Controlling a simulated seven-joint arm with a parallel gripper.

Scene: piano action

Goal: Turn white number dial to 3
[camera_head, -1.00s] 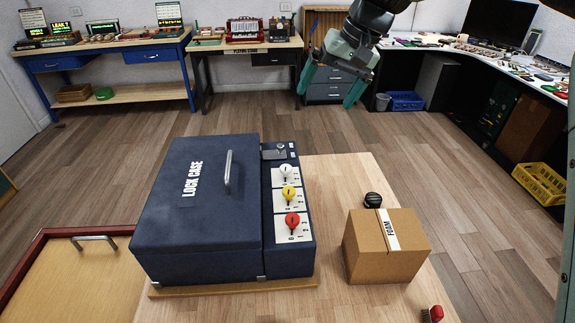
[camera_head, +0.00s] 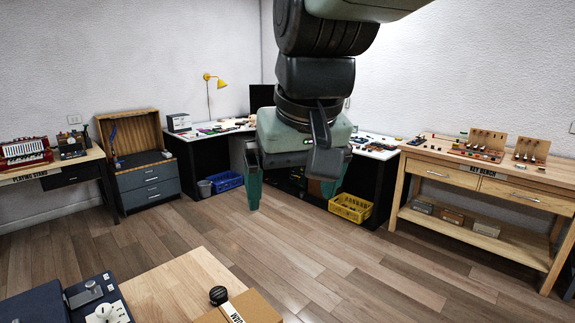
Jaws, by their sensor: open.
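The white number dial (camera_head: 104,312) is a round white knob on a white plate at the bottom left, cut by the frame's lower edge. Its number marks are too small to read. It sits on the panel at the right of the dark blue lock case (camera_head: 38,304), of which only the far part shows. My gripper (camera_head: 292,196) hangs in the middle of the view with its green fingers apart and empty. It is well up and to the right of the dial, apart from everything. The yellow and red dials are out of view.
A black knob (camera_head: 218,295) stands by a cardboard foam box (camera_head: 250,308) on the wooden table (camera_head: 165,288). The key bench (camera_head: 480,186) is at the right, a black corner desk (camera_head: 200,158) behind. Open floor lies between.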

